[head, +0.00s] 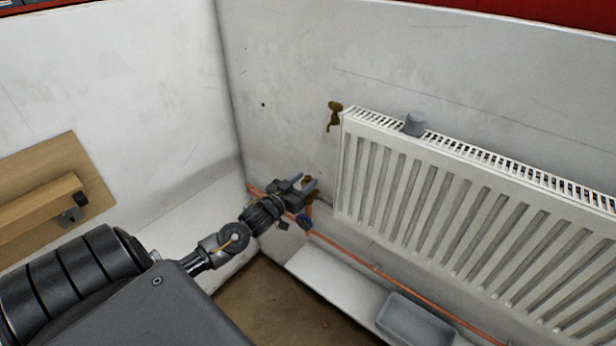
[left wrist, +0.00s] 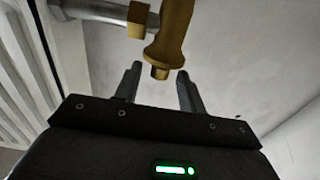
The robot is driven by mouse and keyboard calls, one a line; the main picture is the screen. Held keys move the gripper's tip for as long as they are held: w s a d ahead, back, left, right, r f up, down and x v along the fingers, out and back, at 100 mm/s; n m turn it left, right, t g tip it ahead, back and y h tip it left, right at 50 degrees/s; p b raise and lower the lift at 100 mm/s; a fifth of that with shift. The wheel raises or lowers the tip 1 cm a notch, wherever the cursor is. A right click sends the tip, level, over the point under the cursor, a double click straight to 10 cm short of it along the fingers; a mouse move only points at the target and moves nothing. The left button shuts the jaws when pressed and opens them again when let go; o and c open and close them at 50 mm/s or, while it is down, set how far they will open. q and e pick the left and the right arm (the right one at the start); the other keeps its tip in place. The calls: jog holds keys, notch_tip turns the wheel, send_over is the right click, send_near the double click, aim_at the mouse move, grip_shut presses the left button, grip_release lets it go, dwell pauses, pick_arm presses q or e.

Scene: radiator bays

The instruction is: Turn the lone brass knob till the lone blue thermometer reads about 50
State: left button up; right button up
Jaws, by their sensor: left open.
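My left gripper (head: 308,187) is open beside the lower left corner of the radiator. A brass valve part (head: 314,197) shows just behind its fingers, partly hidden. In the left wrist view the brass part (left wrist: 170,38) lies ahead, with its lower end about between the two open fingertips (left wrist: 158,76). I cannot tell whether the fingers touch it. A small dark blue piece (head: 305,219) sits just below the gripper by the copper pipe. I cannot tell whether it is a knob or a thermometer, and no reading is legible. My right gripper is out of view.
The white radiator (head: 400,190) hangs on the right wall with a grey cup-like piece (head: 414,124) on top. Another brass fitting (head: 334,113) is at its upper left corner. A copper pipe (head: 350,257) and grey tray (head: 415,322) lie below. A wooden piece (head: 40,205) is on the left wall.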

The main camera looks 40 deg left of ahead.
pick_arm(q)
jog(key=shift+w, duration=1.15)
grip_shut()
jog(key=shift+h, duration=0.4)
